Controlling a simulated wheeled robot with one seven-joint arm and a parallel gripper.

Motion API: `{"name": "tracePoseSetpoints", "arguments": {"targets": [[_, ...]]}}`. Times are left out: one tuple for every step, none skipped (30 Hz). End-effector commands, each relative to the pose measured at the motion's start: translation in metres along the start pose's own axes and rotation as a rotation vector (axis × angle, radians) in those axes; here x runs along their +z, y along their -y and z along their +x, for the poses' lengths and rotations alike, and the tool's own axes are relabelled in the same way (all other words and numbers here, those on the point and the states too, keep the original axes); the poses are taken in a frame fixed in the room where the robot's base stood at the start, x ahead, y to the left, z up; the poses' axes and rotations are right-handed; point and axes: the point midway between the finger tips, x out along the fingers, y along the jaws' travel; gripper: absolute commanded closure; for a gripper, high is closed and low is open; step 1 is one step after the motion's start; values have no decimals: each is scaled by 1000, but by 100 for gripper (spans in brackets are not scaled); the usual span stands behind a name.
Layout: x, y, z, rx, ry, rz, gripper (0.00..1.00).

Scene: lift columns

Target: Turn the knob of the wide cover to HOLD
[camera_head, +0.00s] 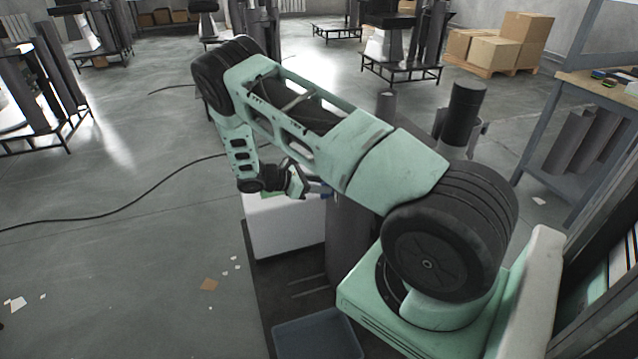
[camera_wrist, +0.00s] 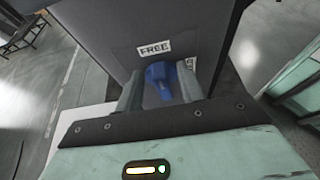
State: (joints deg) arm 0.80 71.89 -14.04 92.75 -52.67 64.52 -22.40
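In the wrist view the wide cover (camera_wrist: 95,30) is a dark grey face filling the upper middle. A blue knob (camera_wrist: 158,75) sits on it, below a white label reading FREE (camera_wrist: 154,48). The knob's handle points downward, slightly to the right. A second pale label (camera_wrist: 191,63) shows partly behind my right finger; its text is not readable. My gripper (camera_wrist: 159,82) is open, with one finger on each side of the knob and small gaps visible. In the head view my gripper (camera_head: 312,187) is small beside the dark column, with a bit of blue at its tip.
A white block (camera_head: 285,230) stands left of the dark column (camera_head: 350,240). A blue-grey tray (camera_head: 318,335) lies on the floor in front. A workbench (camera_head: 600,90) is at the right and cardboard boxes (camera_head: 495,50) stand behind. A cable (camera_head: 110,212) crosses the open floor at left.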

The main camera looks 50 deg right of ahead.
Motion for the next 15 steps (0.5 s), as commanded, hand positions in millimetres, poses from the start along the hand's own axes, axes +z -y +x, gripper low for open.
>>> {"name": "tracePoseSetpoints", "arguments": {"targets": [[0,0,0,0,0,0,62],[0,0,0,0,0,0,62],[0,0,0,0,0,0,62],[0,0,0,0,0,0,62],[0,0,0,0,0,0,62],[0,0,0,0,0,0,62],[0,0,0,0,0,0,67],[0,0,0,0,0,0,76],[0,0,0,0,0,1,87],[0,0,0,0,0,1,95],[0,0,0,0,0,1,100],[0,0,0,0,0,1,100],[0,0,0,0,0,1,100],[0,0,0,0,0,1,100],[0,0,0,0,0,1,100]]}}
